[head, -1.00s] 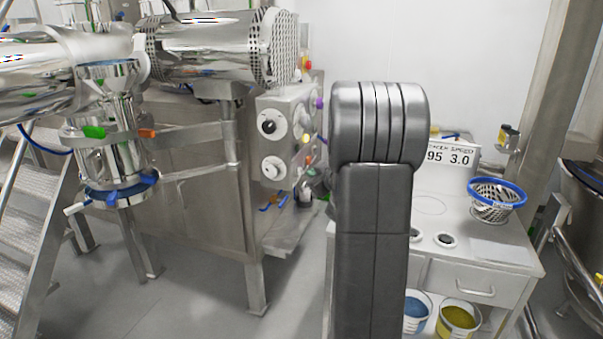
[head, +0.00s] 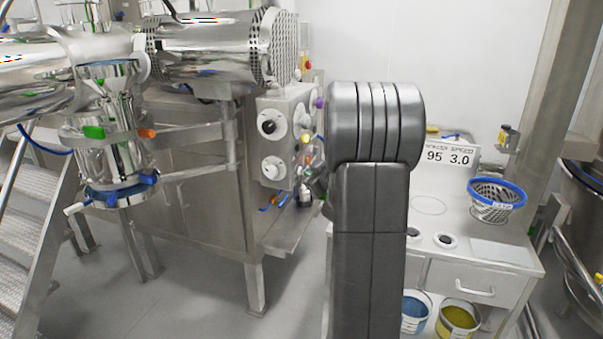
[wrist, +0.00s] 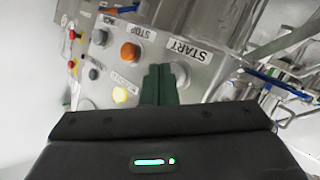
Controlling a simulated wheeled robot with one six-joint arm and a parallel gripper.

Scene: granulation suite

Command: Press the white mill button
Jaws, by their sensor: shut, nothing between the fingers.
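A grey button panel fills the upper part of the wrist view (wrist: 205,78). An orange button (wrist: 130,50) sits by a STOP label, and a pale yellow, glowing button (wrist: 120,95) sits lower, by a small blurred label. A START label (wrist: 188,50) is at the upper right. I cannot tell for sure which button is the white mill button. My gripper (wrist: 164,70) is shut and empty, its dark fingers together in front of the panel, right of the glowing button. They hide what is behind them; I cannot tell whether they touch. In the head view my arm covers part of this area.
A control box with round knobs (head: 274,120) stands left of my arm, on the steel machine. A white bench (head: 488,253) with a blue-rimmed basket (head: 497,190) stands at the right, with buckets under it. The floor at the left (head: 200,285) is clear.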

